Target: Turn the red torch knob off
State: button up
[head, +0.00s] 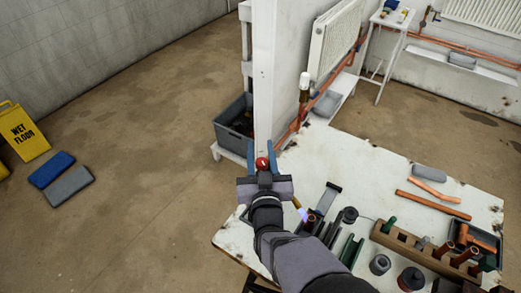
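A red round knob (262,163) shows at the near left of the white workbench (345,165), between the two blue fingers of my gripper (262,153). The fingers stand apart on either side of the knob, and I see no clear contact. A brass torch nozzle (296,203) shows just right of my arm, with a bluish-violet flame (303,214) at its tip, pointing down and right. The rest of the torch is hidden behind my arm and gripper, so I cannot see how knob and nozzle join.
A white wall end (266,75) stands just beyond my gripper, with a grey bin (236,125) beside it. A wooden rack (420,250), copper pipes (433,205) and dark tools crowd the bench's near right. The bench middle is clear. A radiator (335,38) hangs behind.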

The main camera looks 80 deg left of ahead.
jog(key=c, duration=0.6)
jog(key=shift+m+t+b, duration=0.3)
jog(key=shift+t+b, duration=0.1)
jog(key=shift+t, duration=0.1)
jog(key=shift+w+m+t+b, duration=0.25)
jog(key=shift+m+t+b, duration=0.5)
jog(key=shift+t, duration=0.45)
jog(key=m+t+h, duration=0.1)
jog(key=m+t, duration=0.1)
jog(key=w+m+t+h, duration=0.1)
jog(key=t+h, duration=0.1)
jog(key=d+m+t+h+b, duration=0.1)
jog(key=m+t+h, duration=0.1)
jog(key=t, duration=0.1)
jog(key=shift+w+m, duration=0.35)
jog(key=shift+w+d+m+t+h+b, duration=0.15)
jog(key=shift+m+t+h+b, duration=0.15)
jog(key=shift+m+t+h, duration=0.35)
jog(key=shift+w+d+m+t+h+b, duration=0.1)
jog(key=shift+m+t+h+b, duration=0.2)
jog(key=shift+m+t+h, duration=0.35)
jog(key=shift+r+h+b, duration=0.1)
jog(key=shift+h+b, duration=0.2)
jog(key=shift+h, duration=0.1)
jog(key=shift+w+d+m+t+h+b, duration=0.1)
jog(key=shift+m+t+h+b, duration=0.4)
jog(key=shift+t+h, duration=0.15)
jog(key=shift+w+d+m+h+b, duration=0.1)
jog(key=shift+d+m+h+b, duration=0.3)
jog(key=shift+h, duration=0.25)
